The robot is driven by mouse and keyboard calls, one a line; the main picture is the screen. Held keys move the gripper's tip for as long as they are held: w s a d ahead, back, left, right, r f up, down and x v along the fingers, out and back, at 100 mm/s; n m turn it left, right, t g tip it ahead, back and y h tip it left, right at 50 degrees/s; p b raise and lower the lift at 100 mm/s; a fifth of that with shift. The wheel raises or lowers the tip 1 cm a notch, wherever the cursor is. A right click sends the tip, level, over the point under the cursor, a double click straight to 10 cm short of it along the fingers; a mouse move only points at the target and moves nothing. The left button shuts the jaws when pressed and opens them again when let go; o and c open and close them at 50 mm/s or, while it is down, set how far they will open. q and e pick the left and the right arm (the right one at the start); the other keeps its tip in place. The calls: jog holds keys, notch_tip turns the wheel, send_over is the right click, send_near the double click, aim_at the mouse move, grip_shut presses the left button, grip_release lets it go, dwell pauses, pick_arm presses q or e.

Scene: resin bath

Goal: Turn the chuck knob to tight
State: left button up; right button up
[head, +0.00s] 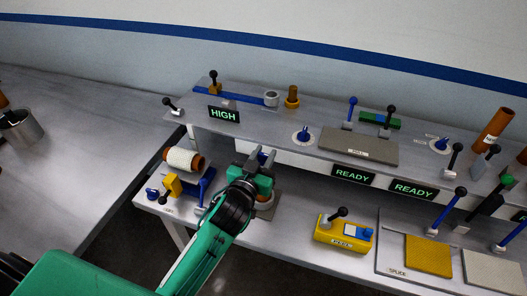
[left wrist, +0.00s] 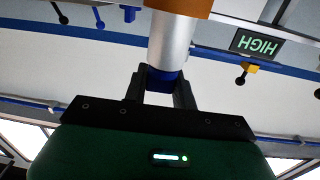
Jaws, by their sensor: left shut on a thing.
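My left gripper (head: 263,158) comes in over the shelf bench's left part. In the left wrist view its two fingers (left wrist: 163,90) are shut on a blue knob (left wrist: 162,79), one on each side. The knob sits at the end of a silver cylinder (left wrist: 172,40) with an orange-brown part (left wrist: 183,6) beyond it; I take this to be the chuck and its knob. In the head view the gripper hides most of it; an orange-brown ring (head: 265,202) shows below the gripper. No tight marking on the knob is readable. My right gripper is not in view.
A lit HIGH sign (head: 223,114) and two READY signs (head: 353,176) (head: 413,189) line the upper shelf edge. A thread spool (head: 183,160) and small levers stand left of the gripper. A yellow box (head: 343,233) stands to the right, with bare bench between.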

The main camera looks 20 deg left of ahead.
pick_arm(q)
jog(key=o, duration=1)
jog(key=shift+s+f+b, duration=0.1)
jog(key=shift+s+b, duration=0.2)
jog(key=shift+s, duration=0.25)
jog(key=s+a+b, duration=0.1)
jog(key=s+b, duration=0.2)
jog(key=s, duration=0.9)
jog(key=shift+s+a+b, duration=0.15)
jog(key=shift+s+b, duration=0.2)
jog(key=shift+b, duration=0.05)
